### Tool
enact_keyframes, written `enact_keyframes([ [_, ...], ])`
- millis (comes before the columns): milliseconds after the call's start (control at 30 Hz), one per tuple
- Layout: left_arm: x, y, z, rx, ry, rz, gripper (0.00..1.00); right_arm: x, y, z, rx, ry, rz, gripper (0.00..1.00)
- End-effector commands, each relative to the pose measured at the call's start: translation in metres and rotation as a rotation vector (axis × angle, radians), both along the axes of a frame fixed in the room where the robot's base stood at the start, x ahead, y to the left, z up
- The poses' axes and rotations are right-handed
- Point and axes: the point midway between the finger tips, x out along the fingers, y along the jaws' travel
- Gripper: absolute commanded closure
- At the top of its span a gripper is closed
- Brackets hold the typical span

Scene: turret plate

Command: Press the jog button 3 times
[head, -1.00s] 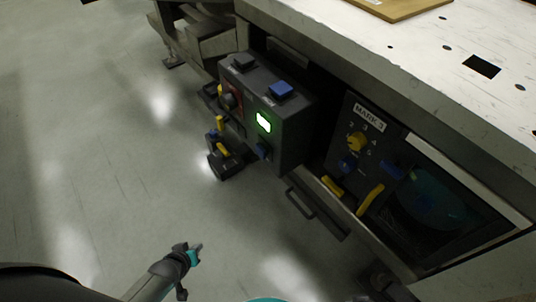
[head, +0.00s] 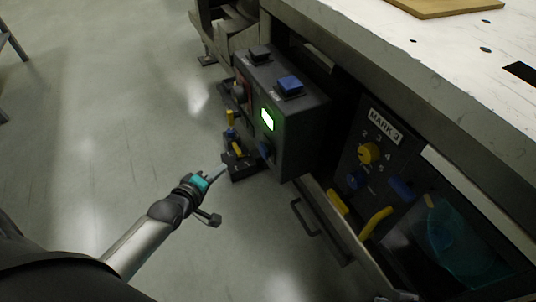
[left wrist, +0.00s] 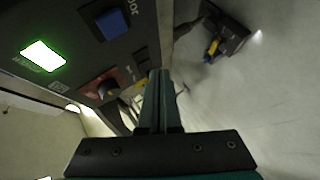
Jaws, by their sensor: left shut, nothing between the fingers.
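The jog button is a blue square (left wrist: 110,24) beside the upside-down lettering JOG on the dark panel, at the top of the left wrist view. In the head view a blue control (head: 265,150) low on the front of the dark control box (head: 305,130) appears to be the same button. My left gripper (head: 221,171) is shut and empty, in front of and to the left of the box in the head view. Its fingers (left wrist: 158,80) point along the panel in the left wrist view, apart from the button. My right gripper is not in view.
The box has a lit green display (head: 267,119), a blue block (head: 290,85) on top and a red control (left wrist: 100,88). A dark pedal-like unit (head: 243,165) stands on the floor. The MARK 3 panel (head: 370,165) and a drawer handle (head: 305,218) are at right.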

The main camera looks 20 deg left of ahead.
Motion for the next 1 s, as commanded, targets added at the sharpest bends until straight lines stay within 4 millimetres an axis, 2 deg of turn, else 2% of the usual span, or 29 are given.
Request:
enact_keyframes([
  [567, 0.007, -0.004, 0.004, -0.017, -0.014, 0.005, 1.0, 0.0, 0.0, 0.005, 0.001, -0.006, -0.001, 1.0],
  [733, 0.022, -0.017, 0.004, -0.019, -0.016, 0.005, 1.0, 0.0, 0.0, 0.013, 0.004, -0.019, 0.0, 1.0],
  [1000, 0.051, -0.042, 0.003, -0.018, -0.014, 0.004, 1.0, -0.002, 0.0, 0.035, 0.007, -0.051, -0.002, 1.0],
])
